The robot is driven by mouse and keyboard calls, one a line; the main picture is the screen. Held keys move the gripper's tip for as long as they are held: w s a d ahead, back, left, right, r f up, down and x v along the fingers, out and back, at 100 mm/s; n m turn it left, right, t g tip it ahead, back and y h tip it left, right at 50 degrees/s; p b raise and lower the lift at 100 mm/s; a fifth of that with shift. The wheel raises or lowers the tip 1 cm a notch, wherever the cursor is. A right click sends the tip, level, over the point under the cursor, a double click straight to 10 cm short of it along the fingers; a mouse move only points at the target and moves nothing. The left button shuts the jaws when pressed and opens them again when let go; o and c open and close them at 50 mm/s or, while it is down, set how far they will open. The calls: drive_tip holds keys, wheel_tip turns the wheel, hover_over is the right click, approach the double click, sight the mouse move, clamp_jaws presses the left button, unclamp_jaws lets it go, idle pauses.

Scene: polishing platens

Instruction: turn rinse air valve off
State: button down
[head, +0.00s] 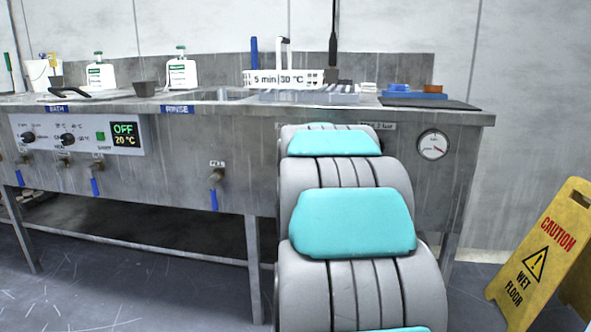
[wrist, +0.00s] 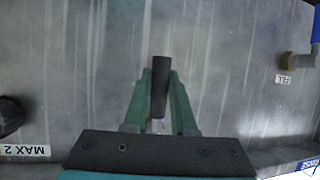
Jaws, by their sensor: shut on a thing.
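In the wrist view, my gripper (wrist: 161,100) has its two green fingers closed on a black lever handle (wrist: 160,78) in front of the steel panel. The handle stands upright in the picture, with a pale metal stem showing below it; I take it for the rinse air valve's handle. No label for it is readable, and its body is mostly hidden by the gripper. In the head view, my own arm hides both the gripper and this handle.
The steel bench (head: 250,135) has a FILL valve (head: 215,178) with a blue lever left of my arm. A pressure gauge (head: 433,145) is at right. A white basket (head: 283,78) stands on top. A yellow wet-floor sign (head: 540,255) stands on the floor at right.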

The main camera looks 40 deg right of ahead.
drive_tip(key=shift+w+r, duration=0.1)
drive_tip(key=shift+w, duration=0.05)
idle(0.4)
drive_tip(key=c, duration=0.7)
unclamp_jaws()
drive_tip(key=shift+c, duration=0.2)
drive_tip(key=shift+a, duration=0.1)
drive_tip(key=v, duration=0.7)
drive_tip(key=shift+s+a+p, duration=0.2)
drive_tip(key=shift+s+p, duration=0.1)
drive_tip(key=shift+p, duration=0.05)
